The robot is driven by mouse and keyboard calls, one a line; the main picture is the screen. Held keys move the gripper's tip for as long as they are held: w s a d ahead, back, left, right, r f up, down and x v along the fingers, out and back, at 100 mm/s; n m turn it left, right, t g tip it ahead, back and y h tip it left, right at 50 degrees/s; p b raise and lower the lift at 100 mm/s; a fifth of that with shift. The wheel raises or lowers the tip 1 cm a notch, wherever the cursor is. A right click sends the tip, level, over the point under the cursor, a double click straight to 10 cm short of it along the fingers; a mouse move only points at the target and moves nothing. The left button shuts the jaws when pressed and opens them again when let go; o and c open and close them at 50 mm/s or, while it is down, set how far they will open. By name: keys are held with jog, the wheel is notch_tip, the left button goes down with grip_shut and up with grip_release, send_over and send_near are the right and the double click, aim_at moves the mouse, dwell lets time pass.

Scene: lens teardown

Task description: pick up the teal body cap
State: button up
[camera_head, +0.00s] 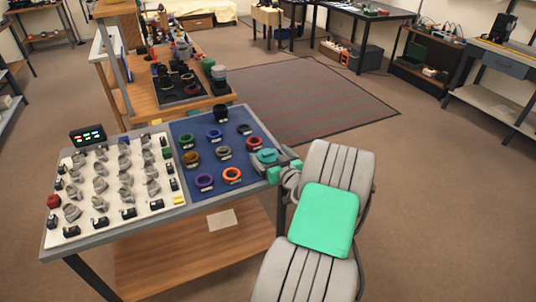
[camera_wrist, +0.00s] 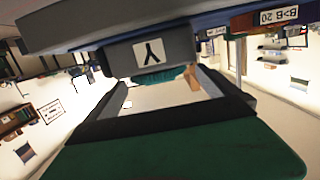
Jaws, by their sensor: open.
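The teal body cap (camera_head: 267,156) sits at the right edge of the blue mat (camera_head: 209,112) on the table. My gripper (camera_head: 279,168) is open beside it at the table's right edge, its tips close to the cap. In the wrist view a teal piece of the cap (camera_wrist: 160,75) shows between the dark fingers, partly hidden by a grey block marked Y. I cannot tell whether the fingers touch the cap.
Several coloured rings stand on the mat, with a dark red ring (camera_head: 254,143) just behind the cap and an orange ring (camera_head: 232,174) to its left. A white board (camera_head: 110,165) of small parts fills the table's left side. Open floor lies to the right.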

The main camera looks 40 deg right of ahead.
jog(key=shift+c, duration=0.3)
jog(key=c, duration=1.4)
